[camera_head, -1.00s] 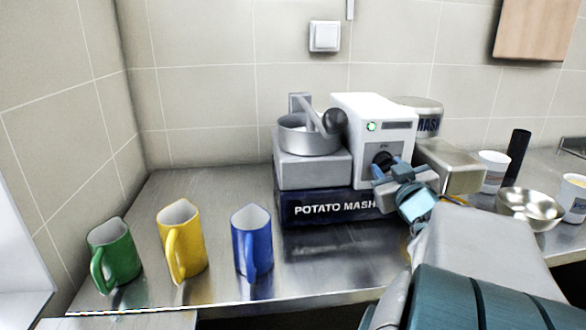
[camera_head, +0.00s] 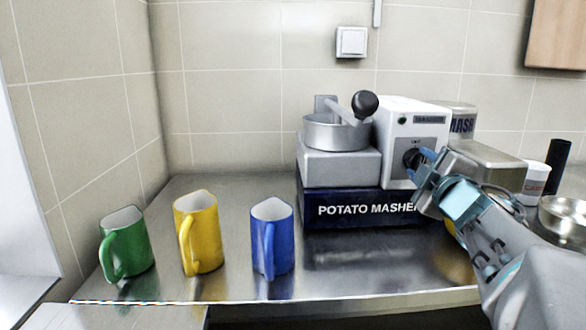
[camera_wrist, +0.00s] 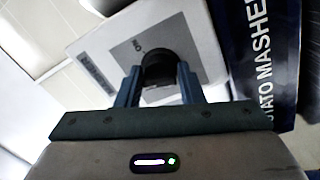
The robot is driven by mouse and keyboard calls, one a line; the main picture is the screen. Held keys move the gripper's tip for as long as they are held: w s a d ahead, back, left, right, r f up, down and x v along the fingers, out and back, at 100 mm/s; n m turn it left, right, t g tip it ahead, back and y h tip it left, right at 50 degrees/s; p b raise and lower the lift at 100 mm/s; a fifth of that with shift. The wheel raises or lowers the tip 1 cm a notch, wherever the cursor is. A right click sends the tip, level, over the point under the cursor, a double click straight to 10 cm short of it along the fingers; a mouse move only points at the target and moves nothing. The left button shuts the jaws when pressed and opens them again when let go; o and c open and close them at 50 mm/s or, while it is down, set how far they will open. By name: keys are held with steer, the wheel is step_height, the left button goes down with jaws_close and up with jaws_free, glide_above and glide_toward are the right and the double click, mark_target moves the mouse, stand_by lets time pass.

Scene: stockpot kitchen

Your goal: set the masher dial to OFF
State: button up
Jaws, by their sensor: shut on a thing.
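The potato masher (camera_head: 338,168) stands on the counter, with a dark blue base, a metal pot and a lever with a black knob. My gripper (camera_head: 422,166) is at the front of the box, shut on the dial. In the wrist view the dial (camera_wrist: 158,68) sits between the two blue fingers (camera_wrist: 159,86).
Green (camera_head: 126,246), yellow (camera_head: 200,232) and blue (camera_head: 272,238) mugs stand to the left on the steel counter.

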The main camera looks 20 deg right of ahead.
steer(key=shift+f+n+b, duration=0.2)
steer(key=shift+n+b, duration=0.35)
steer(key=shift+n, duration=0.65)
steer(key=o, duration=0.9)
steer(key=shift+o, duration=0.2)
steer(key=shift+r, duration=0.1)
steer(key=shift+r, duration=0.1)
